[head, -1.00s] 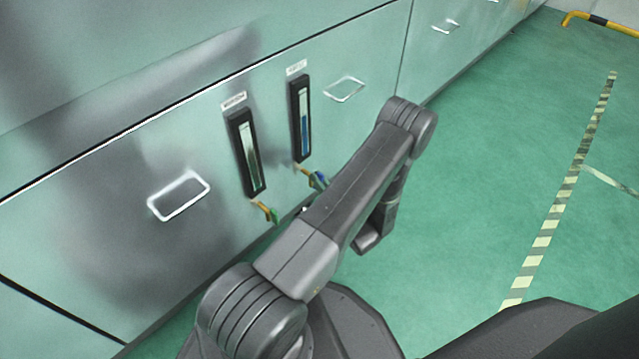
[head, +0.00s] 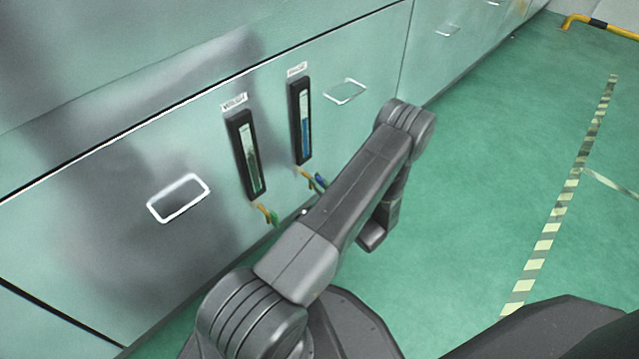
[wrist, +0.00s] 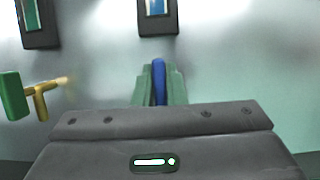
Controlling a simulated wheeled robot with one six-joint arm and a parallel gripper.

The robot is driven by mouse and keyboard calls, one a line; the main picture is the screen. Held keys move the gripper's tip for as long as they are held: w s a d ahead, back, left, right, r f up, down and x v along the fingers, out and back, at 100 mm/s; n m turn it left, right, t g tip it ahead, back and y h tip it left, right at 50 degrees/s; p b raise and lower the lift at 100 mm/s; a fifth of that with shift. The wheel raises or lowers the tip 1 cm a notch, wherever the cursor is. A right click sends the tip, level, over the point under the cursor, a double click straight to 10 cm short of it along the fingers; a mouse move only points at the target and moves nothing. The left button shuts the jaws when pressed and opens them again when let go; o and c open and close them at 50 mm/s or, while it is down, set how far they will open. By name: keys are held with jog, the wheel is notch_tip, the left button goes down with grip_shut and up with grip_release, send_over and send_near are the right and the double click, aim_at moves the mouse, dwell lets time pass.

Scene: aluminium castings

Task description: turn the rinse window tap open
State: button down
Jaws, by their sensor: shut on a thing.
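Two sight windows are set in the metal wall, each with a small tap below. The right window (head: 301,120) shows blue liquid; its label is too blurred to read surely. Its tap's blue handle (head: 321,182) also shows in the wrist view (wrist: 159,80). There it stands upright between the two pale green fingertips of my gripper (wrist: 160,88), which is shut on it. This tap's body is mostly hidden behind my gripper. The left window (head: 246,155) has a brass tap with a green handle (head: 273,217); the handle also shows in the wrist view (wrist: 13,95), clear of my gripper.
A white-framed recessed handle (head: 180,198) is left of the windows and another (head: 346,91) is right of them. The wall stands close beside my arm. The green floor (head: 480,170) to the right is open, with a striped line (head: 545,235) on it.

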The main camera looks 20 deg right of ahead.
jog(key=c, duration=1.5)
grip_release()
jog(key=p+v, duration=0.3)
jog(key=v, duration=1.1)
jog(key=shift+r, duration=0.1)
jog(key=shift+w, duration=0.1)
jog(key=b+x, duration=0.3)
jog(key=x, duration=1.1)
